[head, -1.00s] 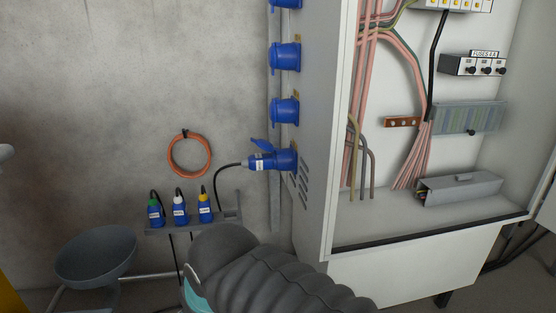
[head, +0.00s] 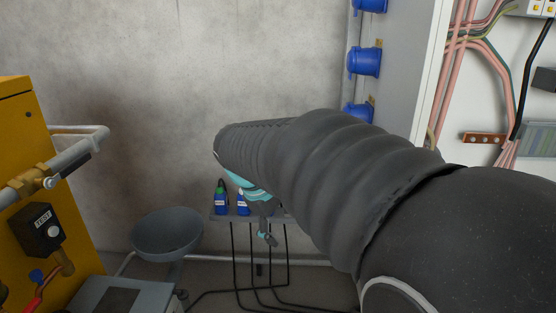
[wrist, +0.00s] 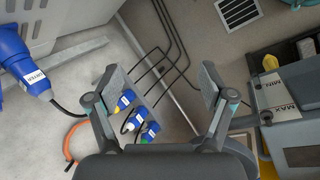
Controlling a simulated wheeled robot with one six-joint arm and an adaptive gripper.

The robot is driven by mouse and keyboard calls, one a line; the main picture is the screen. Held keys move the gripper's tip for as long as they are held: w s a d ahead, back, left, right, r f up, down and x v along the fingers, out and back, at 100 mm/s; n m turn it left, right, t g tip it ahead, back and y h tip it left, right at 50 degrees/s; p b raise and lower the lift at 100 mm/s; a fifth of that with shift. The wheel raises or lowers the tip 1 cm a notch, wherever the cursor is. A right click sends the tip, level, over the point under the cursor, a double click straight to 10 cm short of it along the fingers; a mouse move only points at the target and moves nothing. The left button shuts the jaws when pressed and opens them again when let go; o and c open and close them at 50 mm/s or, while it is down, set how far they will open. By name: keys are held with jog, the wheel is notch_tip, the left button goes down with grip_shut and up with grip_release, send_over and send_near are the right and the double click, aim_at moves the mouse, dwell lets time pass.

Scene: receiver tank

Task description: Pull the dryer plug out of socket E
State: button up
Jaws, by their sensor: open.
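In the head view one fingertip shows below my arm, beside the plug rack. The cabinet's side (head: 398,70) carries a column of blue sockets (head: 364,62); the letter E is not legible.
Several blue plugs with coloured collars hang on a rack (wrist: 153,98), beyond my open fingers. An orange coil (wrist: 70,140) is at lower left. A grey bowl (head: 168,232) and a yellow unit (head: 40,150) stand left. The open cabinet is at right.

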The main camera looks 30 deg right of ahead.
jog(key=w+d+n+g+h+p, duration=0.2)
jog(key=w+d+n+g+h, duration=0.5)
jog(key=w+d, duration=1.2)
jog(key=w+g+h, duration=0.2)
jog(key=g+h, duration=0.1)
jog(key=shift+f, duration=0.25)
jog(key=shift+d, duration=0.15)
jog(key=x, duration=0.6)
jog(key=shift+d+r, duration=0.25)
jog(key=shift+s+d+f+h, duration=0.15)
jog(key=shift+s+d+h, duration=0.25)
jog(key=shift+d, duration=0.5)
jog(key=shift+s, duration=0.15)
jog(key=shift+s+d+f, duration=0.1)
jog(key=shift+s+d, duration=0.05)
jog(key=shift+s, duration=0.05)
